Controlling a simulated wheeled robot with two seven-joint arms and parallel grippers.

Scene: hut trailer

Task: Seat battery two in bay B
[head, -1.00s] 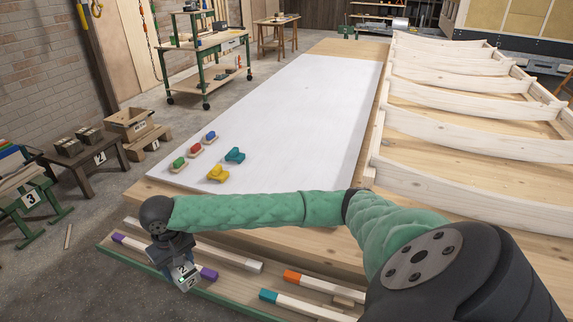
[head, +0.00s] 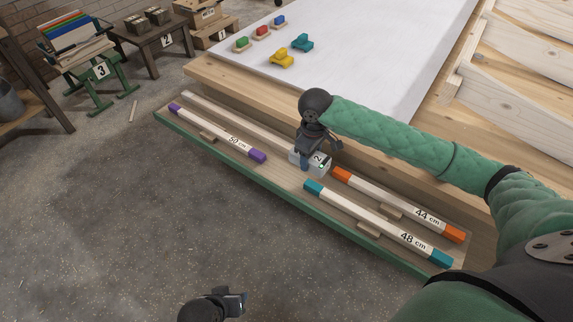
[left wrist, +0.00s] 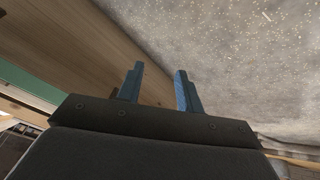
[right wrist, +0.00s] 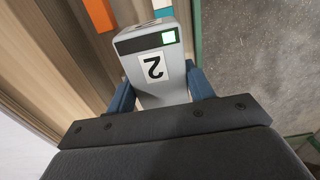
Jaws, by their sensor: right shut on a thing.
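Battery two is a grey block (head: 322,168) with a white "2" label and a lit green square. My right gripper (head: 309,153) is shut on it, over the low wooden shelf. In the right wrist view battery two (right wrist: 158,88) sits between the blue fingers of the right gripper (right wrist: 160,90). I cannot tell whether the block touches the shelf. My left gripper (head: 232,303) is over the concrete floor at the bottom of the head view. In the left wrist view the left gripper's fingers (left wrist: 160,88) are apart with nothing between them. I see no bay marked B.
Coloured blocks lie on the white-topped bench (head: 375,60). The floor (head: 130,220) in front is clear.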

